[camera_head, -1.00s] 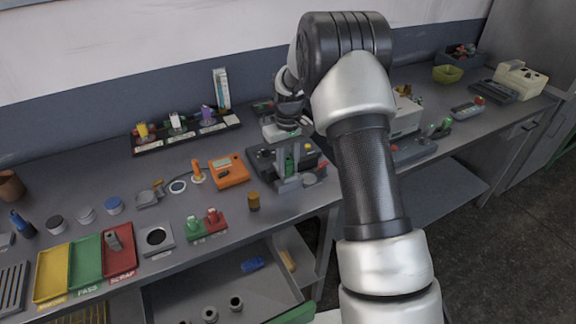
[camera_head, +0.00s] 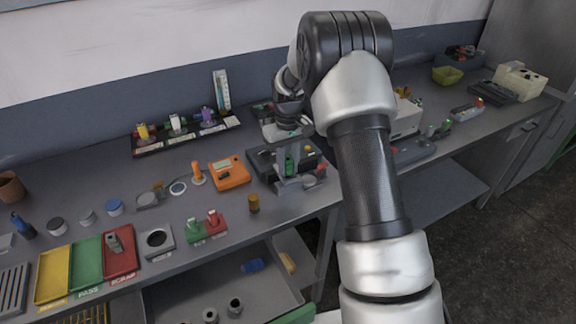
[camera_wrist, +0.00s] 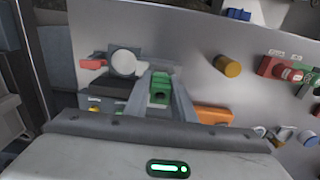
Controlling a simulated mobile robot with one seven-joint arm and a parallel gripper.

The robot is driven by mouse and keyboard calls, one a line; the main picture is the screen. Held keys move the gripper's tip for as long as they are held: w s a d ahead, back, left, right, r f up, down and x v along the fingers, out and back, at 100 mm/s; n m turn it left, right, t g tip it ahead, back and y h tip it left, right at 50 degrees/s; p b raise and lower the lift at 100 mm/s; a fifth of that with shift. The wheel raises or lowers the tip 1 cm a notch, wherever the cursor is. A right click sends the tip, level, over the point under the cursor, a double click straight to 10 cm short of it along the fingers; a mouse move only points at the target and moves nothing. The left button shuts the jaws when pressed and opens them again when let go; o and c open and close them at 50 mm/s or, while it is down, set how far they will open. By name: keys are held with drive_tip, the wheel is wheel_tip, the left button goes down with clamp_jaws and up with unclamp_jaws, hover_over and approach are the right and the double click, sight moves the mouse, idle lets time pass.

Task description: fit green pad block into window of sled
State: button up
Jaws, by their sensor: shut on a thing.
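The green pad block (camera_wrist: 160,88) is between the two grey fingers of my gripper (camera_wrist: 162,100) in the wrist view. My gripper is shut on it. In the head view my gripper (camera_head: 289,158) is over the dark fixture at the middle of the bench, and a green patch of the block (camera_head: 289,166) shows between the fingers. The dark fixture (camera_head: 262,161) has a grey part at its front and a red piece at its right. I cannot make out the sled or its window for certain; my gripper covers part of this area.
An orange meter (camera_head: 230,172) stands just left of the fixture. A brown-gold cylinder (camera_head: 253,203) stands in front, near the bench edge. Green and red clamps (camera_head: 204,226) are farther left. A rack with several coloured items (camera_head: 183,131) is behind.

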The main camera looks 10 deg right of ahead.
drive_tip(key=shift+f+b, duration=0.3)
drive_tip(key=shift+f, duration=0.15)
idle(0.3)
drive_tip(key=o, duration=1.1)
drive_tip(key=shift+o, duration=0.2)
wheel_tip(320, 180, up, 18)
drive_tip(key=shift+f, duration=0.25)
